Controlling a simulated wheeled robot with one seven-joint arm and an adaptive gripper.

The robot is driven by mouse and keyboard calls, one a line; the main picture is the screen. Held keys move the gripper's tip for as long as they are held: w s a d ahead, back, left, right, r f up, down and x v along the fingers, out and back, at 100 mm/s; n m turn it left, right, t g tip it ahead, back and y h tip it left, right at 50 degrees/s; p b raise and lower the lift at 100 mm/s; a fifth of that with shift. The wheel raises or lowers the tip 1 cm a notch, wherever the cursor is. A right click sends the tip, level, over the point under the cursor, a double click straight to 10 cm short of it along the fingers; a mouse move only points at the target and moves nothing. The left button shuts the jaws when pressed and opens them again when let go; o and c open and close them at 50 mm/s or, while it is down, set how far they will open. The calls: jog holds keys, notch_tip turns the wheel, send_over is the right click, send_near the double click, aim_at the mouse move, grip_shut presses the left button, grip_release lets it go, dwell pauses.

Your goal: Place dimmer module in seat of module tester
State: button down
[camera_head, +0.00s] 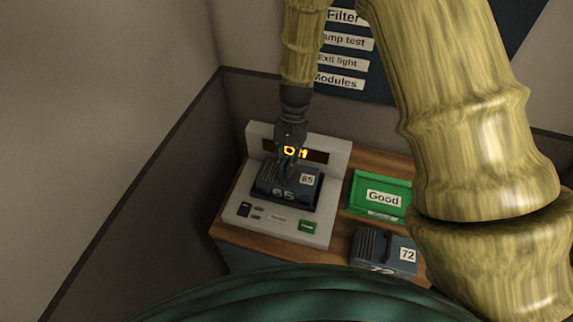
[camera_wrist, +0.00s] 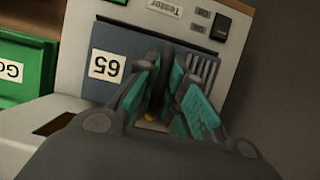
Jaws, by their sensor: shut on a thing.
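The module tester (camera_head: 245,213) is a pale grey unit on a wooden bench, with a dark seat (camera_head: 308,216) in its top. A dark blue-grey dimmer module (camera_head: 270,183), its label apparently reading 65, is at the seat; dark seat edge shows along its front and right. I cannot tell whether it is fully down. The tester's orange display (camera_head: 296,152) is lit, partly hidden by my gripper.
A green tray labelled Good (camera_head: 381,188) stands right of the tester. A second module labelled 72 (camera_head: 376,248) lies in front of it. Dark walls stand close at the left and back. A sign board (camera_head: 342,62) hangs behind.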

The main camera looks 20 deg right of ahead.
jog(key=c, duration=2)
grip_release()
jog(key=shift+f, duration=0.15)
jog(key=o, duration=0.5)
jog(key=shift+b+v, duration=2.05)
jog(key=shift+v, duration=4.15)
jog(key=shift+s, duration=0.1)
